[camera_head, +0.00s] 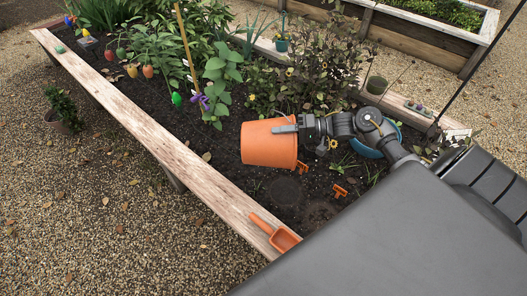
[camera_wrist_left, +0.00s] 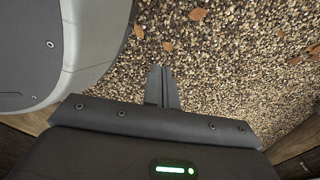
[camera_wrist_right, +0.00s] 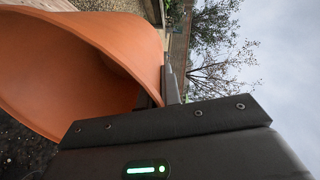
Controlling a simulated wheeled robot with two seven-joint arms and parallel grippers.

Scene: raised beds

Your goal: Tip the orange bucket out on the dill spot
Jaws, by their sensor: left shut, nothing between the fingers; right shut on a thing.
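The orange bucket (camera_head: 268,145) is tipped on its side above the dark soil of the raised bed. My right gripper (camera_head: 286,128) is shut on its rim. In the right wrist view the bucket (camera_wrist_right: 130,38) shows its open mouth and shaded inside at the left, beside the fingers (camera_wrist_right: 172,85); no contents can be made out. Two round dark patches (camera_head: 285,192) lie in the soil below the bucket; I cannot tell which spot is the dill one. My left gripper (camera_wrist_left: 161,85) is shut and empty over gravel, outside the head view.
A wooden board edge (camera_head: 150,120) runs along the bed, with an orange scoop (camera_head: 284,239) on it. Leafy plants (camera_head: 222,70) grow behind the bucket. A blue round container (camera_head: 366,151) sits behind my right arm.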

